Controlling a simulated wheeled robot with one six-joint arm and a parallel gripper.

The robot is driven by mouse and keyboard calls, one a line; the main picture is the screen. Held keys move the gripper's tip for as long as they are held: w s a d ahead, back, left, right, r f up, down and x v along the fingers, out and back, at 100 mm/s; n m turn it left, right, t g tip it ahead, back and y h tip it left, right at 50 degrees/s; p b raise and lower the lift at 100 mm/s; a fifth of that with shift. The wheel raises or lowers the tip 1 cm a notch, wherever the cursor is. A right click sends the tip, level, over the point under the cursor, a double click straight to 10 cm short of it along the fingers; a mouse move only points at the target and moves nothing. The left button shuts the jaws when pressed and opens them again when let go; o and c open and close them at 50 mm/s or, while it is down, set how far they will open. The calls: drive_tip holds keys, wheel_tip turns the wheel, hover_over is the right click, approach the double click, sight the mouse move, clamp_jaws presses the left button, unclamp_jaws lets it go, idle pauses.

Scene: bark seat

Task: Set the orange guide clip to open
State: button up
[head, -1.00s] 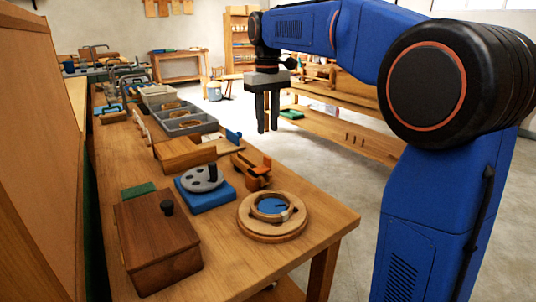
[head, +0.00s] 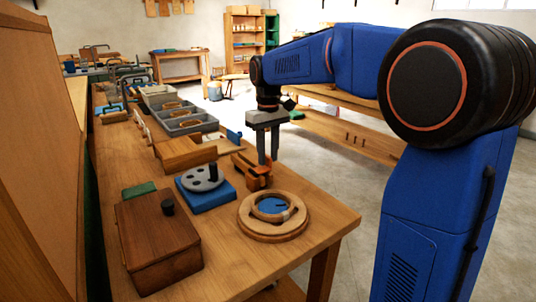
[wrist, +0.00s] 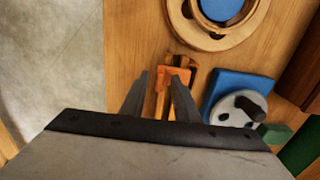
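The orange guide clip (head: 256,170) is a small orange-brown wooden piece with dark parts near the bench's right edge. In the wrist view the clip (wrist: 173,80) shows bright orange between and beyond my fingertips, and its near end is partly hidden by the fingers. My gripper (head: 268,160) points down, just behind and above the clip in the head view. In the wrist view my gripper (wrist: 158,90) has its two fingers apart with a gap between them. I cannot tell whether they touch the clip.
A round wooden ring with a blue centre (head: 272,232) lies in front of the clip. A blue block with a grey disc and black knob (head: 205,195) stands to its left. A brown wooden box (head: 157,245) is at the front left. Grey trays (head: 185,122) stand farther back.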

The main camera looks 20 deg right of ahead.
sight(258, 169)
clamp_jaws()
drive_tip(key=shift+a+r, duration=0.1)
drive_tip(key=shift+s+a+r+t+h, duration=0.1)
drive_tip(key=shift+a+r+t+h, duration=0.2)
drive_tip(key=shift+h, duration=0.3)
drive_tip(key=shift+s+a+r+t+h, duration=0.1)
drive_tip(key=shift+a+r+h, duration=0.1)
drive_tip(key=shift+a+h, duration=0.3)
drive_tip(key=h, duration=0.1)
drive_tip(key=a+h, duration=0.1)
drive_tip(key=r+t+h, duration=0.1)
drive_tip(key=shift+s+a+h, duration=0.3)
drive_tip(key=shift+a, duration=0.1)
drive_tip(key=a+h, duration=0.1)
drive_tip(key=h, duration=0.1)
drive_tip(key=s+a+t+h, duration=0.1)
drive_tip(key=h, duration=0.1)
drive_tip(key=shift+a+r, duration=0.1)
drive_tip(key=shift+a, duration=0.15)
drive_tip(key=shift+s+a+f+t+h, duration=0.15)
drive_tip(key=shift+a+t+h, duration=0.25)
drive_tip(key=shift+h, duration=0.4)
drive_tip(key=shift+s+a+f+t+h, duration=0.1)
drive_tip(key=shift+a+t+h, duration=0.3)
drive_tip(key=shift+h, duration=0.4)
drive_tip(key=shift+a, duration=0.1)
